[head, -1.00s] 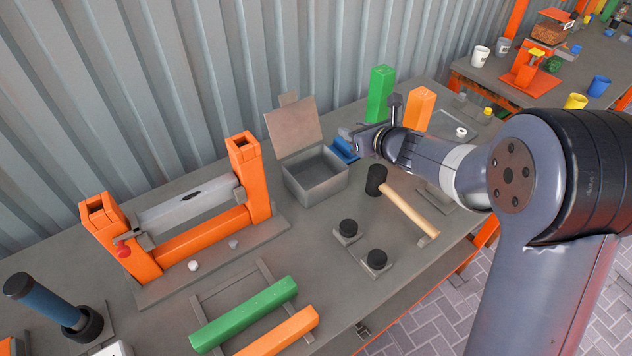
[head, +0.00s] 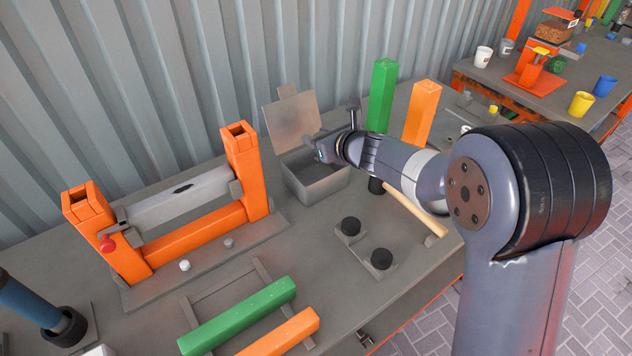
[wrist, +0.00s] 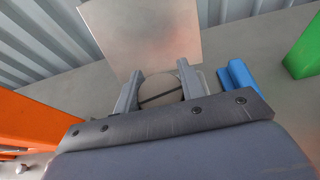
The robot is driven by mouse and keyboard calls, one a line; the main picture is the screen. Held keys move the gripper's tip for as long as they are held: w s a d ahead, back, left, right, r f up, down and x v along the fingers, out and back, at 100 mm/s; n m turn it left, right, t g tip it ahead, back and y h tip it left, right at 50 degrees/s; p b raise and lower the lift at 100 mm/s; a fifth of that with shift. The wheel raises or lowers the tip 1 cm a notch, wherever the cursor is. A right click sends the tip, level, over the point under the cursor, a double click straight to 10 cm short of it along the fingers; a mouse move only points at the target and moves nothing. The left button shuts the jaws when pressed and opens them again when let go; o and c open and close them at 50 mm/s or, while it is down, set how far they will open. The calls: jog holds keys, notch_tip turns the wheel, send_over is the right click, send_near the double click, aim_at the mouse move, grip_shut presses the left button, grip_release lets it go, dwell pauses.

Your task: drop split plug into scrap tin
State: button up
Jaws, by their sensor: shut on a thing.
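The scrap tin (head: 322,187) is a grey open box with its lid (head: 290,115) tipped up at the back; its interior looks dark and empty where I can see it. My gripper (head: 314,148) is above the tin's opening, towards its right side. In the wrist view my gripper (wrist: 160,86) is shut on the split plug (wrist: 158,83), a round greyish-tan piece with a dark line across its face. The raised lid (wrist: 145,35) stands just beyond the fingers in that view. The plug is too small to make out in the head view.
An orange frame with a grey mould (head: 180,200) stands left of the tin. A green post (head: 381,95) and an orange post (head: 421,112) stand to the right. A mallet (head: 415,213) lies beneath my arm. A blue block (wrist: 238,76) sits right of the gripper.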

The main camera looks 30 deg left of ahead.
jog(key=shift+f, duration=0.4)
jog(key=o, duration=1)
jog(key=v, duration=1)
jog(key=shift+s+d+r+b, duration=0.15)
jog(key=shift+d+r+b, duration=0.1)
jog(key=shift+d+b, duration=0.1)
jog(key=shift+a, duration=0.15)
